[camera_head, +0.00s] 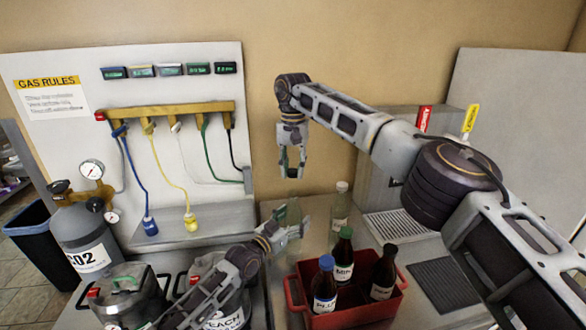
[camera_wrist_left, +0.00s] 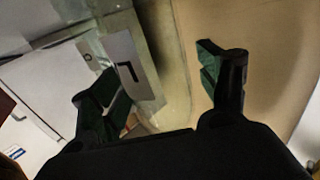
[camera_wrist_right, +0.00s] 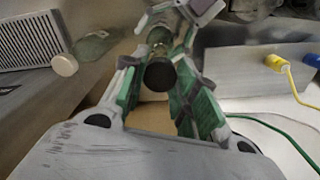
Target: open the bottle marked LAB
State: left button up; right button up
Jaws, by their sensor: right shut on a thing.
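A clear greenish glass bottle (camera_head: 293,211) stands behind the red crate. The left wrist view shows its white label (camera_wrist_left: 133,70) with a letter that looks like L; the full word is not readable. My left gripper (camera_head: 291,234) is open low beside this bottle, fingers wide apart, the glass nearer one finger. My right gripper (camera_head: 291,171) points down above the bottle. It is shut on a dark round cap (camera_wrist_right: 160,76). The bottle's neck (camera_wrist_right: 158,38) shows beyond the cap. In the head view there is a gap between the right fingertips and the bottle's top.
A red crate (camera_head: 350,320) holds several dark bottles, one marked PLU. Another clear bottle (camera_head: 341,207) with a pale cap stands behind it. Lidded buckets (camera_head: 125,290) stand at front left beside the CO2 cylinder (camera_head: 86,240). Gas hoses hang on the back panel (camera_head: 60,130).

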aim_at(287, 222)
pick_arm(q)
jog(key=shift+s+a, duration=0.1)
jog(key=shift+s, duration=0.05)
jog(key=shift+v, duration=3.4)
jog(key=shift+s+a, duration=0.1)
jog(key=shift+s, duration=0.05)
jog(key=shift+r+p, duration=0.3)
